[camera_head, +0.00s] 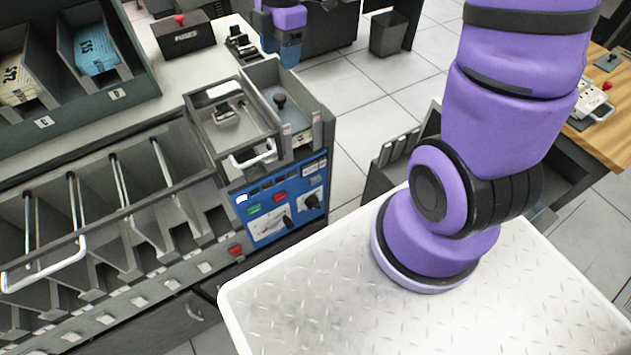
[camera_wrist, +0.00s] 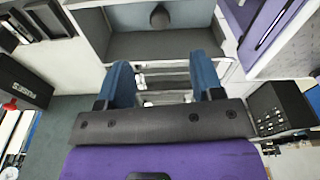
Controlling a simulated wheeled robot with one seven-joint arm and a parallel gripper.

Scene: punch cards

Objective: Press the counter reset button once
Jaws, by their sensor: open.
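The sorter's blue control panel (camera_head: 285,205) is on the machine's front in the head view. It bears a small white button (camera_head: 241,198), a green button (camera_head: 254,210), a red button (camera_head: 280,197), dark display windows and two black knobs. I cannot read which button is the counter reset. My gripper (camera_wrist: 163,78) is open and empty in the wrist view, its two blue fingers apart. The hopper with a black knob (camera_wrist: 160,16) lies beyond the fingertips. In the head view my gripper (camera_head: 281,50) is behind the machine's top, away from the panel.
A black box with a red knob (camera_head: 185,36) stands on the counter. A raised bin (camera_head: 232,120) with a white handle (camera_head: 253,155) is above the panel. Card pockets with rods run left. A white treaded surface (camera_head: 330,290) is in front. Racks hold cards (camera_head: 95,50).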

